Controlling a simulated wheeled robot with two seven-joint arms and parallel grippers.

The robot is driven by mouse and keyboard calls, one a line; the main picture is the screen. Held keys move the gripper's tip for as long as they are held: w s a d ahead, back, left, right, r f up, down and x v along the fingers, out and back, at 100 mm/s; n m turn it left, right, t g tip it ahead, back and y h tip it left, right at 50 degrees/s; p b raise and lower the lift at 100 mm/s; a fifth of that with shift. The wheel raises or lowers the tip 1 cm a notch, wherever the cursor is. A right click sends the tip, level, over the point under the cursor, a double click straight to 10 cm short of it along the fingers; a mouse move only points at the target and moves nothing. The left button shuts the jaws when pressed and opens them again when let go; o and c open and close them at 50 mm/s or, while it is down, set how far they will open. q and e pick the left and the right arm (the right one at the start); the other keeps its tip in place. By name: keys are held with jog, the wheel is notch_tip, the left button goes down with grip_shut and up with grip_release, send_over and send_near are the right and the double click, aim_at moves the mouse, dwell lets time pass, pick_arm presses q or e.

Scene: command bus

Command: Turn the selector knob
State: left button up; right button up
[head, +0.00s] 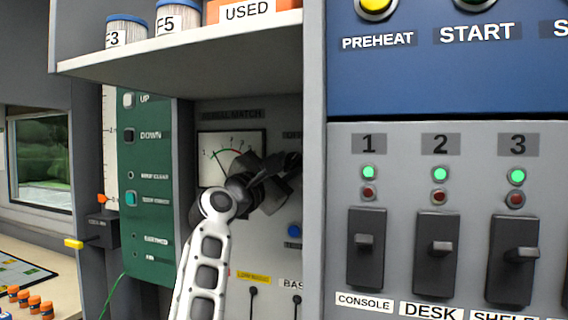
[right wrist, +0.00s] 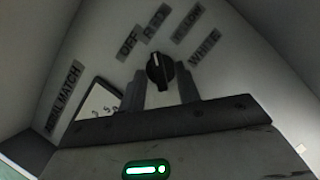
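The selector knob (right wrist: 158,72) is a dark round knob with a pale pointer line, on a grey panel in the right wrist view. The labels OFF, RED, one hard to read, and WHITE fan out around it. The knob is hidden in the head view behind my right gripper (head: 284,172). My right gripper also shows in the right wrist view (right wrist: 161,88), with its two fingers apart and the knob seen between and just beyond their tips. I cannot tell whether the fingers touch it. My left gripper is not in view.
A dial meter (head: 230,157) sits left of my gripper. A shelf (head: 180,62) with filter jars overhangs the recess. A grey panel with several switches (head: 436,248) stands to the right, and a green panel (head: 150,215) to the left.

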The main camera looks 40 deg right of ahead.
grip_shut()
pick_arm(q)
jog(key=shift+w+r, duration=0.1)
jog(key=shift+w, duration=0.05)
